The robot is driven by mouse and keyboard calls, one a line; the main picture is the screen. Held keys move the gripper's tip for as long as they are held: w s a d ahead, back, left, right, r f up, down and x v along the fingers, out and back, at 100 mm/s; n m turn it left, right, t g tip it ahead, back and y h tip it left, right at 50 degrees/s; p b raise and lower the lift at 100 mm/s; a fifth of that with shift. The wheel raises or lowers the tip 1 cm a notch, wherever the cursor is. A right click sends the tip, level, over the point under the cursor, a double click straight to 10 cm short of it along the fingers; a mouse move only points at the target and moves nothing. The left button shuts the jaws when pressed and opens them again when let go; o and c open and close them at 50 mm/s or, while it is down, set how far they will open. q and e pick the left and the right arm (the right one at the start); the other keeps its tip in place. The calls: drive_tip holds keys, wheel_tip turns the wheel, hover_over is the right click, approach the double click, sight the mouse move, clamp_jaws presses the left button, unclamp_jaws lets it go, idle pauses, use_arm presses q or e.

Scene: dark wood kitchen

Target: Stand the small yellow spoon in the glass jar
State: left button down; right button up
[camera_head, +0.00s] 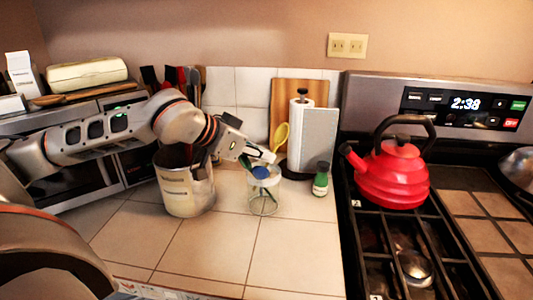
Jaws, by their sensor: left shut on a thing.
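The small yellow spoon (281,134) is upright with a slight tilt, its bowl on top. My left gripper (264,158) is shut on it, just above the glass jar (264,201). The spoon's lower end is hidden by the fingers and the jar rim, so I cannot tell whether it is inside the jar. The clear jar stands on the tiled counter. A blue utensil head (260,172) shows at its mouth, with a green piece (245,161) beside it. My right gripper is not in view.
A large labelled canister (187,190) stands left of the jar, under my left arm. A green bottle (321,180) and a paper towel holder (299,130) stand to the right. The stove holds a red kettle (394,175). The front counter (290,255) is clear.

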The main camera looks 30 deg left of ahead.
use_arm(q)
drive_tip(key=c, duration=2.2)
unclamp_jaws()
drive_tip(key=shift+o, duration=0.2)
drive_tip(key=v, duration=1.2)
drive_tip(key=shift+f, duration=0.1)
